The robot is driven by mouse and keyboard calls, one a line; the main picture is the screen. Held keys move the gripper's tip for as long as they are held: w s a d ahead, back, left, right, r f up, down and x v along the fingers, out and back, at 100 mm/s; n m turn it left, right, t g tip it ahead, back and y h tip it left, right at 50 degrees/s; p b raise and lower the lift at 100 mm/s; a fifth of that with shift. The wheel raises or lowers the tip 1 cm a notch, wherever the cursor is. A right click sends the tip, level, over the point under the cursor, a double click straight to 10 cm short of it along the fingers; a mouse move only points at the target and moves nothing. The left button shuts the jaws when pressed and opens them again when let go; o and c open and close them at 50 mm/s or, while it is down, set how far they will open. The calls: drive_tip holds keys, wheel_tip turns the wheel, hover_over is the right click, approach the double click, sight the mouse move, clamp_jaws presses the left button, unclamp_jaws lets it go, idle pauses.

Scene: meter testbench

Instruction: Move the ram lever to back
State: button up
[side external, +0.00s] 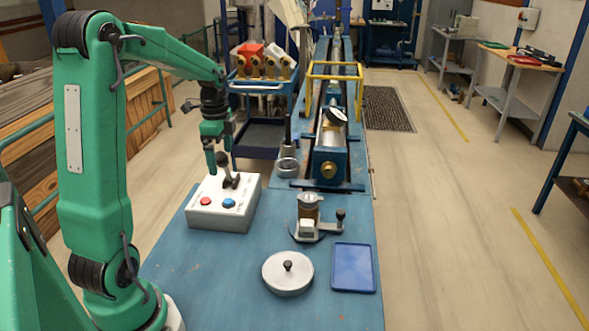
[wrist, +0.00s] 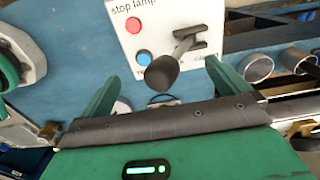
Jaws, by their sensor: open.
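The ram lever (side external: 222,159) has a dark round knob and stands on top of a white control box (side external: 222,216), leaning slightly left in the side view. In the wrist view its knob (wrist: 161,74) lies between my fingers, with the shaft running up and right to a dark slotted base. My gripper (side external: 217,159) is open and pointing down at the knob. In the wrist view my gripper (wrist: 163,70) has one green finger on each side of the knob, with gaps showing. I cannot tell how deep the fingers reach around it.
A red button (side external: 206,201) and a blue button (side external: 228,203) sit on the box near the lever. A silver fixture (side external: 308,229), a round lidded dish (side external: 287,273) and a blue tray (side external: 353,267) stand to the right. The front of the blue bench (side external: 215,290) is clear.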

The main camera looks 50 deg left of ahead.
drive_tip(key=shift+w+a+r, duration=0.1)
idle(0.3)
drive_tip(key=shift+r, duration=0.2)
drive_tip(key=shift+r, duration=1.3)
drive_tip(key=shift+r, duration=0.1)
drive_tip(key=shift+r, duration=1.15)
drive_tip(key=shift+d+r, duration=0.2)
drive_tip(key=shift+d, duration=0.3)
drive_tip(key=s+d+n+t, duration=0.2)
drive_tip(key=s+d+n, duration=0.2)
drive_tip(key=d, duration=0.8)
drive_tip(key=s+d+r+n+t, duration=0.1)
drive_tip(key=s+d+n+t, duration=0.2)
drive_tip(key=d, duration=0.9)
drive_tip(key=s+n, duration=0.2)
drive_tip(key=s, duration=0.2)
drive_tip(key=shift+r+t, duration=0.25)
drive_tip(key=shift+t, duration=0.05)
